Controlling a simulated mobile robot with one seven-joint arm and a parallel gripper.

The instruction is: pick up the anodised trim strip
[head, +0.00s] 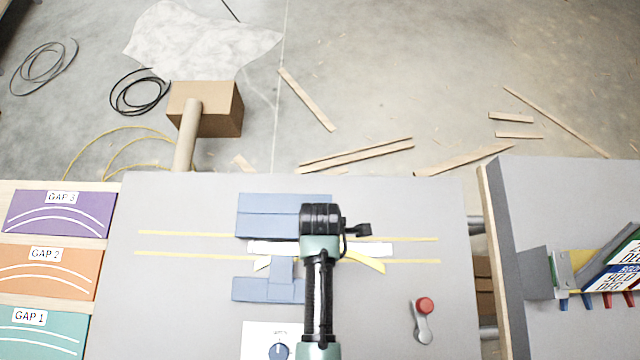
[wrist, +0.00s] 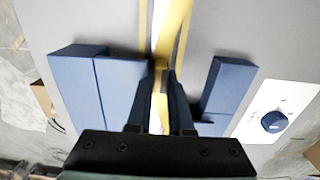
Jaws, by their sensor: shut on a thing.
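The anodised trim strip (head: 369,262) is a gold, slightly bent strip. In the head view it shows on both sides of my arm, over the grey table (head: 180,310); its middle is hidden. In the wrist view the strip (wrist: 174,32) runs away from me between the fingers of my gripper (wrist: 167,80). The two dark fingers are close together and shut on the strip. I cannot tell clearly whether the strip is clear of the surface below.
Blue blocks (head: 268,222) stand behind the strip, with more blue blocks (head: 262,290) in front. A white bar (head: 374,249) and yellow lines (head: 180,233) lie near it. A red-knobbed lever (head: 424,306) and a dial panel (head: 262,338) are at the front. The table's left part is clear.

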